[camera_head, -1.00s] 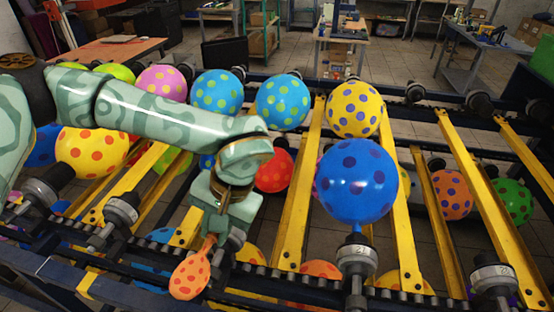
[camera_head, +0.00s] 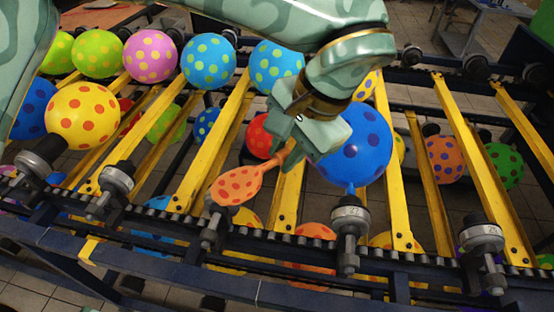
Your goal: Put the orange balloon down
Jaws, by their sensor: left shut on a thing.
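The orange balloon (camera_head: 236,186) is small and limp, with red dots. My left gripper (camera_head: 284,153) is shut on its narrow neck end. The balloon points down and left from the gripper, with its wide end over or in front of a holder (camera_head: 214,225) on the front rail; I cannot tell whether they touch. My left arm reaches across the top of the view and hides part of the machine behind. My right gripper is not in view.
An inflated blue balloon (camera_head: 356,150) stands on a holder (camera_head: 350,220) just right of my gripper. A yellow balloon with orange dots (camera_head: 82,116) is at left. Yellow bars (camera_head: 455,150) and the dark front rail (camera_head: 300,290) cross the area. Several inflated balloons line the back.

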